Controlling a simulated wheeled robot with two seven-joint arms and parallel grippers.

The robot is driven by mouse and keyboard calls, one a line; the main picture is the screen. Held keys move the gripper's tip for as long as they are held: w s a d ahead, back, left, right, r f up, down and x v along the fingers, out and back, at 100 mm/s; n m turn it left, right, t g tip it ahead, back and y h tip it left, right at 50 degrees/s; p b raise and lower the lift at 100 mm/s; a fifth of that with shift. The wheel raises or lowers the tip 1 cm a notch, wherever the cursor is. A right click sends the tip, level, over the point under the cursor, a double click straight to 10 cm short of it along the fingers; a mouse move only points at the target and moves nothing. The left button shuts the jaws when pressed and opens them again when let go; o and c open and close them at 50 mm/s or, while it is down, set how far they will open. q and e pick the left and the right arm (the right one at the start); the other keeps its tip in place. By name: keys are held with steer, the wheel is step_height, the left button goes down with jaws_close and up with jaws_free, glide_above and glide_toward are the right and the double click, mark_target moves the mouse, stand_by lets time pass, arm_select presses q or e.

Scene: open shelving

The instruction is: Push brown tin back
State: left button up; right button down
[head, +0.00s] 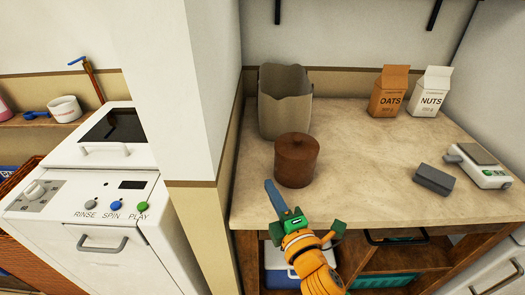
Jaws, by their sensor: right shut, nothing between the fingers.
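The brown tin (296,162) is a round lidded canister with a small knob on top. It stands upright on the beige counter (375,160), near the left side and towards the front. My right gripper (270,187) reaches up from the bottom of the head view, with an orange arm, a green body and blue fingers. Its fingers are shut and empty, just left of the tin's lower front. I cannot tell whether they touch it. My left gripper is not in view.
A grey-beige bin (286,103) stands close behind the tin. Oats (389,91) and nuts (430,92) cartons stand at the back right. A grey block (434,180) and a scale (478,165) lie at the right. A wall pillar (190,90) borders the counter's left. The counter's middle is clear.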

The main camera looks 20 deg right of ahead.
mark_target(295, 161)
steer(key=shift+w+a, duration=0.25)
steer(key=shift+w, duration=0.85)
steer(key=w, duration=0.8)
steer(key=shift+a+r, duration=0.15)
steer(key=shift+a, duration=0.05)
steer(key=d+p, duration=0.1)
steer(key=s+d+p, duration=0.1)
steer(key=d, duration=0.1)
steer(key=shift+d, duration=0.15)
steer(key=shift+s+d, duration=0.1)
steer(key=shift+d, duration=0.25)
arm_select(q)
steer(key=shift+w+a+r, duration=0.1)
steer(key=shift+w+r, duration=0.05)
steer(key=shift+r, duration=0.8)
arm_select(e)
steer(key=shift+a, duration=0.1)
